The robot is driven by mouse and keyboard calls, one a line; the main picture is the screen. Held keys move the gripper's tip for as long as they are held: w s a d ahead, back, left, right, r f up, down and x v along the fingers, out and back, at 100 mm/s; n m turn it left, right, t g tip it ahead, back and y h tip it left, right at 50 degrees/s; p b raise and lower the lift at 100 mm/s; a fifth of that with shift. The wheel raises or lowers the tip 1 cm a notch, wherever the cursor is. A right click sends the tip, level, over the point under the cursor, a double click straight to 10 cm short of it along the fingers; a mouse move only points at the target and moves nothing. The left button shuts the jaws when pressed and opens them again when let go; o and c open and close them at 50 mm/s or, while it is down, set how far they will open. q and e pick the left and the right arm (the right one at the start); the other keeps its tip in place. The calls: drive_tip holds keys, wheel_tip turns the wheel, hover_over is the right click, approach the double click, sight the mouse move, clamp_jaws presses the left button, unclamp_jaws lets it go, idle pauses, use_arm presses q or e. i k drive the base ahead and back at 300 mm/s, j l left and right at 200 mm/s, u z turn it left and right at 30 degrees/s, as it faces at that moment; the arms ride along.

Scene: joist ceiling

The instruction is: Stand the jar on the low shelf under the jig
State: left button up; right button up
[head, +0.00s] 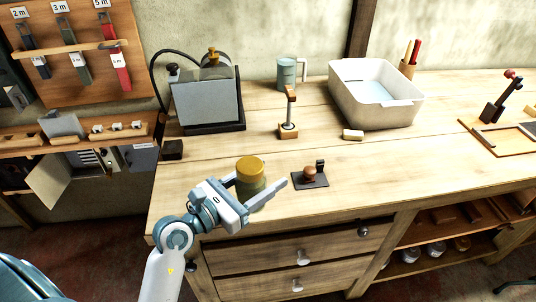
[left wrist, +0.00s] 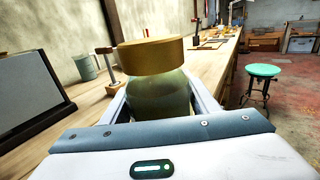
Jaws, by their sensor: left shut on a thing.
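The jar (head: 250,170), olive-green glass with a wide mustard-yellow lid, is upright at the front left of the bench. My left gripper (head: 258,186) is shut on its body, one finger on each side. In the left wrist view the jar (left wrist: 158,92) stands between the fingers, its lid above them; its base is hidden, and I cannot tell whether it touches the bench. The jig (head: 497,140), a wooden frame with an upright clamp, is on the bench at the far right. The low shelf (head: 425,262) is in the open bay below, at right. My right gripper is out of view.
Several small jars (head: 436,248) and wooden blocks occupy the low shelf. A stamp on a dark pad (head: 310,180) is just right of my gripper. A white basin (head: 375,95) stands behind. Drawers (head: 290,255) front the bench. A green stool (left wrist: 263,70) stands beyond.

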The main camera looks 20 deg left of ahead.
sight(478, 239)
drive_tip(key=i+l, duration=0.2)
drive_tip(key=l, duration=0.4)
drive_tip(key=i+l+z, duration=0.15)
drive_tip(key=l, duration=0.5)
drive_tip(key=i+l, duration=0.25)
drive_tip(key=l, duration=0.35)
drive_tip(key=i+l+z, duration=0.15)
drive_tip(key=l, duration=0.45)
drive_tip(key=i+l, duration=0.3)
drive_tip(key=l, duration=0.25)
drive_tip(key=i+l+z, duration=0.15)
drive_tip(key=l, duration=0.45)
drive_tip(key=i+l, duration=0.4)
drive_tip(key=i+l+z, duration=0.15)
drive_tip(key=i+l, duration=0.15)
drive_tip(key=l, duration=0.35)
